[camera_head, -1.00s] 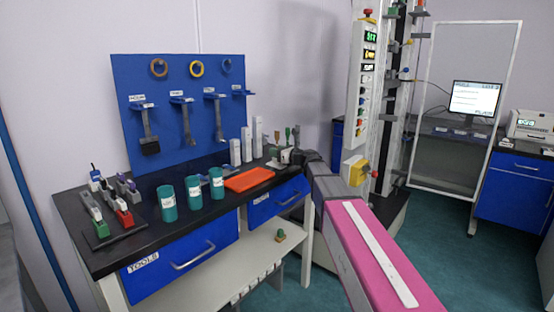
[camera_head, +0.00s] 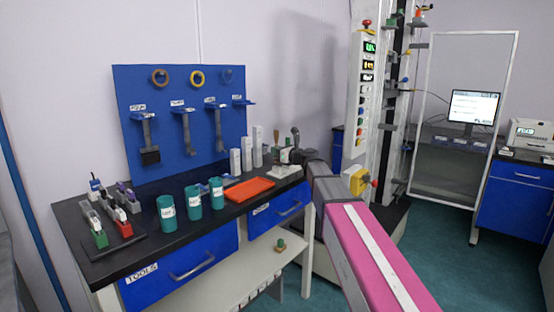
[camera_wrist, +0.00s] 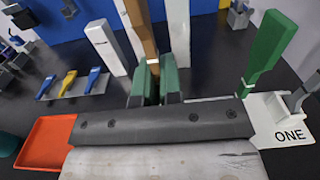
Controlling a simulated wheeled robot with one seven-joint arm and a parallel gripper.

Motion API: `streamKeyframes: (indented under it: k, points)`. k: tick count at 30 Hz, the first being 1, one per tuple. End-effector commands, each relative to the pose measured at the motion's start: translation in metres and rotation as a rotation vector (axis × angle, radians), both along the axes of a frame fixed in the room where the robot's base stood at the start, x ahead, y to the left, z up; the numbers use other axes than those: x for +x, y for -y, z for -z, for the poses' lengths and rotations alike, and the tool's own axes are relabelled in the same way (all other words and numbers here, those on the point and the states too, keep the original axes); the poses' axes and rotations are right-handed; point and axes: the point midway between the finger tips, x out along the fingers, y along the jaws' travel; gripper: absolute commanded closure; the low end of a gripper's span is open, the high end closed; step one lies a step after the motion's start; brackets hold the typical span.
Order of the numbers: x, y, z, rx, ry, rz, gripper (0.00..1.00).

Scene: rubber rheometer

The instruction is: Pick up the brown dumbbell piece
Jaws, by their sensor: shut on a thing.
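The brown dumbbell piece (camera_wrist: 141,32) stands upright between the green-padded fingers of my gripper (camera_wrist: 153,82) in the wrist view. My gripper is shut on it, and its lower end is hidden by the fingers. In the head view, the brown piece (camera_head: 276,138) shows as a small upright strip at the back right of the bench, by my gripper (camera_head: 284,156). A green dumbbell piece (camera_wrist: 268,48) stands tilted in the picture to the right of my gripper, apart from it, beside a white base marked ONE (camera_wrist: 275,125).
An orange tray (camera_head: 250,189) lies left of my gripper. White upright blocks (camera_wrist: 103,46) stand close by. Three teal cups (camera_head: 192,200) and a rack of clamp-like tools (camera_head: 110,222) stand further left on the black bench. The tall machine (camera_head: 362,100) rises to the right.

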Motion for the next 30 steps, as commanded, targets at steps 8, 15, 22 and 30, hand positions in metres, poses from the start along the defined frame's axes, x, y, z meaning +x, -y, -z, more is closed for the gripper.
streamKeyframes:
  k: [8,15,22,30]
  points:
    - [-0.062,-0.017,-0.033,0.0,0.002,-0.002,1.0]
    - [-0.094,-0.027,-0.055,0.0,0.001,-0.002,1.0]
    - [-0.104,-0.031,-0.062,0.001,-0.001,-0.001,1.0]
    - [-0.104,-0.031,-0.063,0.001,-0.001,-0.001,1.0]
